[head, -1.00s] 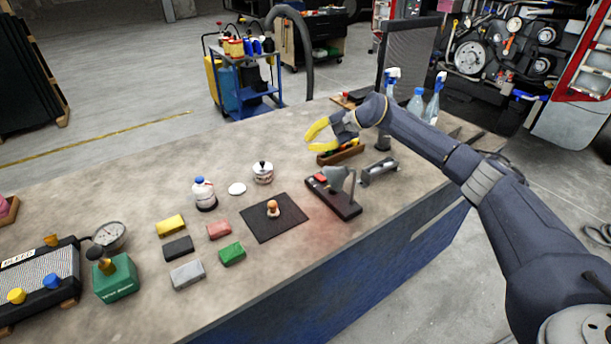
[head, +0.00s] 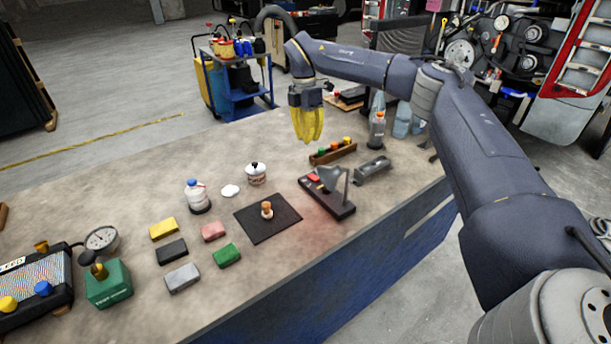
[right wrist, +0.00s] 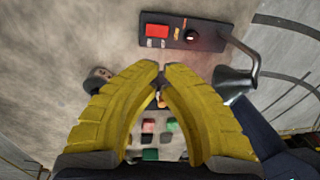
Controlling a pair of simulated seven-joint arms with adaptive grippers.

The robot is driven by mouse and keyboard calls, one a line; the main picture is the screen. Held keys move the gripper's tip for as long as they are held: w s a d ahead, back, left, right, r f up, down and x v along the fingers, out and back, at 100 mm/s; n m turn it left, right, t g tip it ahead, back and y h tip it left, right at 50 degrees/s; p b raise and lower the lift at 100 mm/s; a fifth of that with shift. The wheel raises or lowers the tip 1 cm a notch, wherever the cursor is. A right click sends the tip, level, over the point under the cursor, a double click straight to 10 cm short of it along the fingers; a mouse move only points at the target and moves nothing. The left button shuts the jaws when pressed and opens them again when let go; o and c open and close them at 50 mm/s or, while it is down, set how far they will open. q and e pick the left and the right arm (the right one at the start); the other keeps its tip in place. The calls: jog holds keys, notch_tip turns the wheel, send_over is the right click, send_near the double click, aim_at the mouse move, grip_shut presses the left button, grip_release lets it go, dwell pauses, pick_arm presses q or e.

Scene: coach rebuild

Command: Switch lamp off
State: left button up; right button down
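The lamp (head: 340,207) stands on the bench, with a dark flat base, a bent arm and a grey shade (head: 330,178). A faint reddish glow lies on the bench beside its base. A red switch (head: 313,177) sits on the base; it also shows in the right wrist view (right wrist: 157,31), near a dark round knob (right wrist: 192,36). My right gripper (head: 308,141) points down above the bench, behind the lamp and apart from it. Its yellow fingers meet at the tips (right wrist: 163,72) with nothing between them. My left gripper is not in view.
A tray of coloured items (head: 333,152) and a grey holder (head: 372,168) stand close behind and right of the lamp. Spray bottles (head: 377,125) stand at the back right. Coloured blocks lie at the front left.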

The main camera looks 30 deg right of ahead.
aim_at(312, 182)
jog(key=shift+s+d+r, duration=0.1)
jog(key=shift+r, duration=0.1)
dwell(0.3)
jog(key=f, duration=0.4)
jog(key=s+f, duration=0.1)
jog(key=f, duration=0.4)
jog(key=s+f, duration=0.1)
jog(key=f, duration=0.4)
jog(key=shift+d, duration=0.1)
jog(key=shift+w, duration=0.1)
